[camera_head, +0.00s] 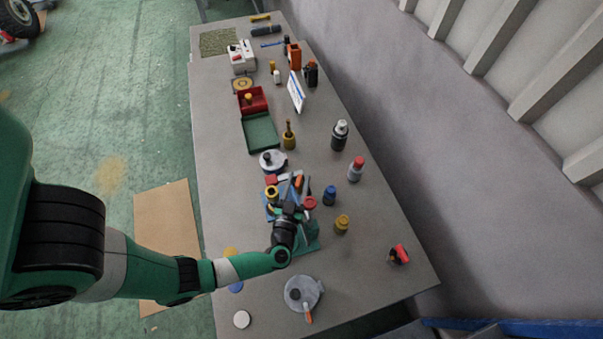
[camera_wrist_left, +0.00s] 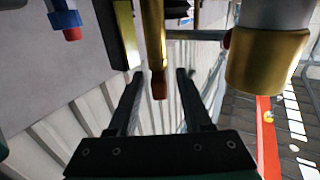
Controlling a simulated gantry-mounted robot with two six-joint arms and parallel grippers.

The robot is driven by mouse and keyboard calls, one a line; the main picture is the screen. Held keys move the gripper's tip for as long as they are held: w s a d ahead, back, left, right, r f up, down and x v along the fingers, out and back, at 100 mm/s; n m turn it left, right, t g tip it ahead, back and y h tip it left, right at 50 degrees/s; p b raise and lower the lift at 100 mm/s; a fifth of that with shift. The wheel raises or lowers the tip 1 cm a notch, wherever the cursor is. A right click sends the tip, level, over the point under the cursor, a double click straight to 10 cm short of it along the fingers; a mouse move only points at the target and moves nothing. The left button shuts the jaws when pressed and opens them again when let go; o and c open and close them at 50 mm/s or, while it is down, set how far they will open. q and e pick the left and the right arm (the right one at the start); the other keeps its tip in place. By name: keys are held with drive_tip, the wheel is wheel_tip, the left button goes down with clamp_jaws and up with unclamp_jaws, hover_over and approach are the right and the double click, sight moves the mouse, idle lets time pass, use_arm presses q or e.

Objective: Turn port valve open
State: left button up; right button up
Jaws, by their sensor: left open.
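My left gripper (camera_head: 289,213) is over a cluttered fixture (camera_head: 313,236) near the middle of the table. In the left wrist view its two dark fingers (camera_wrist_left: 157,73) are spread apart. A brass stem (camera_wrist_left: 153,35) with a dark red tip stands between and just beyond the fingertips; I cannot tell whether they touch. A thick brass-collared cylinder (camera_wrist_left: 266,60) is to its right. In the head view the fixture carries a yellow ring (camera_head: 271,192) and a red round knob (camera_head: 310,203). Which part is the port valve is unclear, as the arm hides some. My right gripper is out of view.
Small bottles stand right of the fixture: blue (camera_head: 330,195), yellow (camera_head: 342,223) and red-capped (camera_head: 356,168). A green tray (camera_head: 259,134) and red bin (camera_head: 252,101) lie farther back. The table's right front is mostly clear.

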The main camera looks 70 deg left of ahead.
sight(300, 175)
use_arm(q)
drive_tip(key=x, duration=0.3)
drive_tip(key=shift+w+a, duration=0.15)
drive_tip(key=shift+a, duration=0.05)
clamp_jaws()
